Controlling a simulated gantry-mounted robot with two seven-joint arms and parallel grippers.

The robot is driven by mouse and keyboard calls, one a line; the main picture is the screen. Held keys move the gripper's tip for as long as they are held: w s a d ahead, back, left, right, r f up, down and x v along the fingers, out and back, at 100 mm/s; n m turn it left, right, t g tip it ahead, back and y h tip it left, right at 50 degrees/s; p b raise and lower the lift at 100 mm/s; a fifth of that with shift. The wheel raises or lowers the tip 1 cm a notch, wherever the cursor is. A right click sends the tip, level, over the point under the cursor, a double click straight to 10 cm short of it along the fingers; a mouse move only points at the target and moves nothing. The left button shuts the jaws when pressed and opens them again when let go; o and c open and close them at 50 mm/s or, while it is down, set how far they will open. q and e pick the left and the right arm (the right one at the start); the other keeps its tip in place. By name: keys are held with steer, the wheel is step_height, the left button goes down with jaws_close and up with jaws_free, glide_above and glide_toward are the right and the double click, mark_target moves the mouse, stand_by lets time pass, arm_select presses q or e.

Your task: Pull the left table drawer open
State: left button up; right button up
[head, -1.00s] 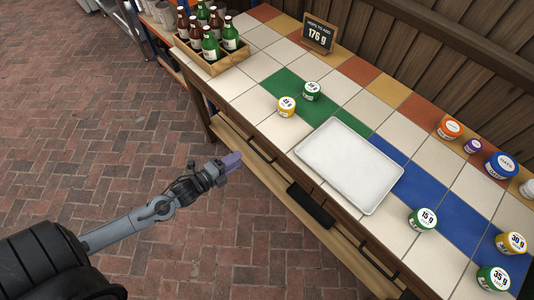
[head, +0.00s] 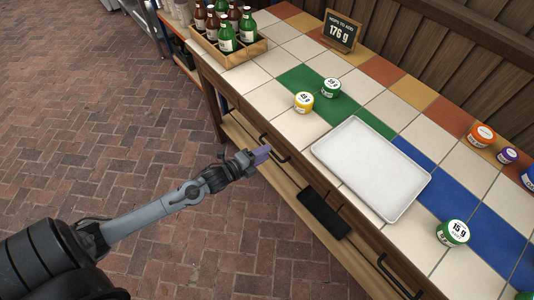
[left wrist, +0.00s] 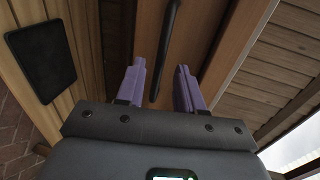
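The left drawer's dark bar handle (head: 272,149) is on the table's front, and the drawer looks shut. In the left wrist view the handle (left wrist: 166,50) runs up the wooden front, with its lower end between the fingers. My left gripper (head: 263,153) has purple fingers and is right at the handle in the head view. In the left wrist view the left gripper (left wrist: 160,85) is open, its two fingers apart on either side of the handle, not closed on it. A second drawer handle (head: 396,277) is at lower right. My right gripper is not in view.
The tiled tabletop holds a white tray (head: 371,168), a bottle crate (head: 228,53), a sign (head: 340,30) and several labelled tubs, such as a yellow one (head: 304,102). A black slab (head: 324,214) lies on the lower shelf. The brick floor in front is clear.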

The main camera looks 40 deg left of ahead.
arm_select(q)
steer(key=shift+x, duration=1)
steer(key=shift+c, duration=0.2)
jaws_close()
stand_by(0.6)
